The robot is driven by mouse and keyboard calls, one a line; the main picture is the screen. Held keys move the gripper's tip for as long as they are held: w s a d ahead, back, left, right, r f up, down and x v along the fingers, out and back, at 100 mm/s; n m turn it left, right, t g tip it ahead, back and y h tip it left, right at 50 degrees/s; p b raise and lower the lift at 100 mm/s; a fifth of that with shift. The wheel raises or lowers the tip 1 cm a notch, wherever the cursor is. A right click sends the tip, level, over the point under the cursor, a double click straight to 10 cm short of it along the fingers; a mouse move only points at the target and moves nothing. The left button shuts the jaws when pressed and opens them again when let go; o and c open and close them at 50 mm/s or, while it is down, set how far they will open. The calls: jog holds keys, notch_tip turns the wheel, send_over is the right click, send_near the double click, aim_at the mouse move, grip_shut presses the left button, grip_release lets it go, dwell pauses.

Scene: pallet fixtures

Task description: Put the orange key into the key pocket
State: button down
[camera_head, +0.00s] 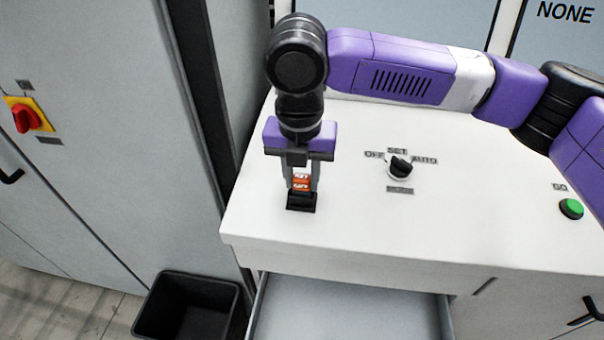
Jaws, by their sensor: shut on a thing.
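The orange key (301,182) with white lettering is upright between the fingers of my gripper (302,178). My gripper points straight down and is shut on the key. A small black holder, seemingly the key pocket (301,202), stands on the white console top (345,225) directly below the key. The key's lower end meets the top of the black holder in this view. I cannot tell how deep the key sits in it.
A black mode knob (400,166) marked OFF, SET and AUTO is right of my gripper. A green button (571,208) is at the far right. An open drawer (350,310) juts below the console. A black bin (188,305) and a grey cabinet with a red switch (26,118) are left.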

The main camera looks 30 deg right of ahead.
jog(key=shift+f, duration=0.15)
jog(key=c, duration=1)
grip_release()
